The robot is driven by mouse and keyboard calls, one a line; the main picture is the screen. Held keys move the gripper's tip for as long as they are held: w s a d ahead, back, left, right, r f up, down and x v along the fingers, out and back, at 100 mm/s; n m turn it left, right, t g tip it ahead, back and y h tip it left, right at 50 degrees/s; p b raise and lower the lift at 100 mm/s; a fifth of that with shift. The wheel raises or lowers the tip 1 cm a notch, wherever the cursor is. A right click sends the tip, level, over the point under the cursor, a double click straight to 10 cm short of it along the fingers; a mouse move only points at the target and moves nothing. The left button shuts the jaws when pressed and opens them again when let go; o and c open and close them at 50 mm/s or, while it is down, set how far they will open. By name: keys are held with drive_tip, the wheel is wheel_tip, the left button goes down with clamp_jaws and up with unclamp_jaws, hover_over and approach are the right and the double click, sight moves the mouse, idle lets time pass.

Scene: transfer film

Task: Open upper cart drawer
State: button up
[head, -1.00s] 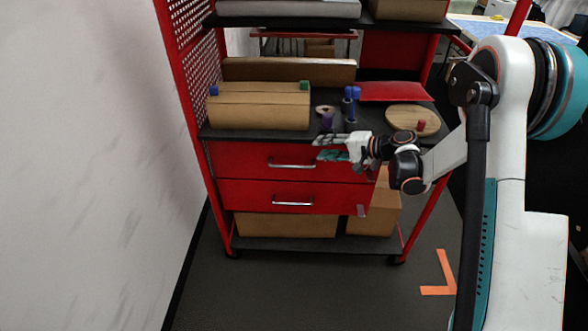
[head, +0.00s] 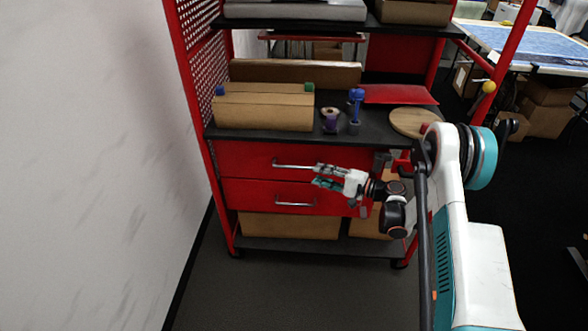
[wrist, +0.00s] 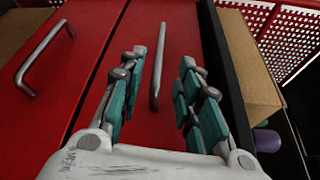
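The upper cart drawer (head: 245,158) is a red front with a silver bar handle (head: 290,164). My gripper (head: 316,174) is at the right end of this handle in the head view and partly covers it. In the wrist view, my gripper (wrist: 163,64) has its two teal-padded fingers apart. The upper handle (wrist: 157,80) lies between them, with a visible gap on both sides. The upper drawer front (wrist: 175,25) fills the middle of that view. Whether a finger touches the drawer front cannot be told.
The lower drawer (head: 245,194) has its own handle (head: 295,204), also in the wrist view at left (wrist: 42,58). The shelf above holds a cardboard box (head: 262,112), a purple spool (head: 330,122), a blue-topped item (head: 355,105) and a round wooden board (head: 408,121). A wall stands at left.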

sight(298, 168)
drive_tip(key=b+x, duration=0.3)
drive_tip(key=x, duration=0.8)
drive_tip(key=shift+w+a, duration=0.1)
clamp_jaws()
